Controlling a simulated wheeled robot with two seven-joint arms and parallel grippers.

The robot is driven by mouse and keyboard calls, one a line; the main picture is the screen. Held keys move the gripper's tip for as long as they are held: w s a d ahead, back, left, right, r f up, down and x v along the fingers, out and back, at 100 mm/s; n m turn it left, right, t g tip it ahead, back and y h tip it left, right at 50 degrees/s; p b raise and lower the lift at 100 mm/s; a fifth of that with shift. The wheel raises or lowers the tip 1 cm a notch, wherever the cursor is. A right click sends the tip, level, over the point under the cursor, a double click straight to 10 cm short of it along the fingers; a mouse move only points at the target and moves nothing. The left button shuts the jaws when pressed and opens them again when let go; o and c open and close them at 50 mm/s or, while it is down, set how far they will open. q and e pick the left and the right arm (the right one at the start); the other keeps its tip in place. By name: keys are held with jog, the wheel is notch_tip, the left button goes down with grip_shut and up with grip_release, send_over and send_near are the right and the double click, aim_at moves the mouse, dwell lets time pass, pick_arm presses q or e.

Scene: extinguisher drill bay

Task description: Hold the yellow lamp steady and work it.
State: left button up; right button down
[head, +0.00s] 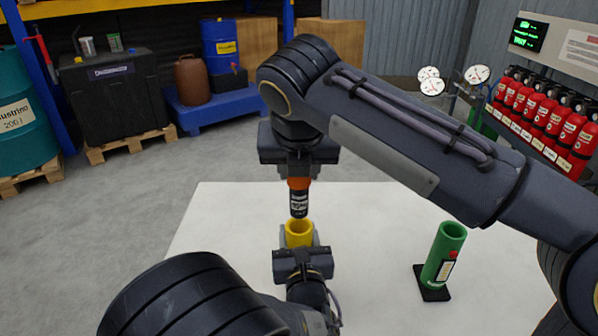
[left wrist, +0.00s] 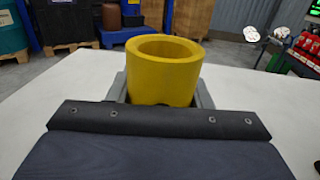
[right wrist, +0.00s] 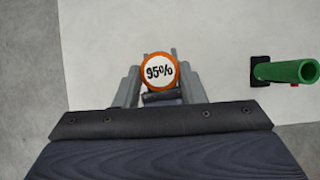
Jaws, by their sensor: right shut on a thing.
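The yellow lamp (head: 299,232) is an upright tube with an open, hollow top; it also shows in the left wrist view (left wrist: 165,80). My left gripper (head: 299,246) is shut on it, with grey fingers on both sides. Its lower part is hidden by the gripper. My right gripper (head: 299,180) is shut on a black cylinder with an orange end (head: 299,203), like a battery cell. It points down, just above the lamp's open mouth. In the right wrist view its orange-ringed end (right wrist: 158,72) reads 95%.
A green tube (head: 445,252) with a red button stands on a black base (head: 432,290) at the right of the white table (head: 225,225). The table's left side is bare. Red extinguishers (head: 545,120), gauges and drums stand beyond.

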pick_arm(q)
jog(key=o, duration=0.5)
jog(key=shift+o, duration=0.2)
jog(key=shift+s, duration=0.1)
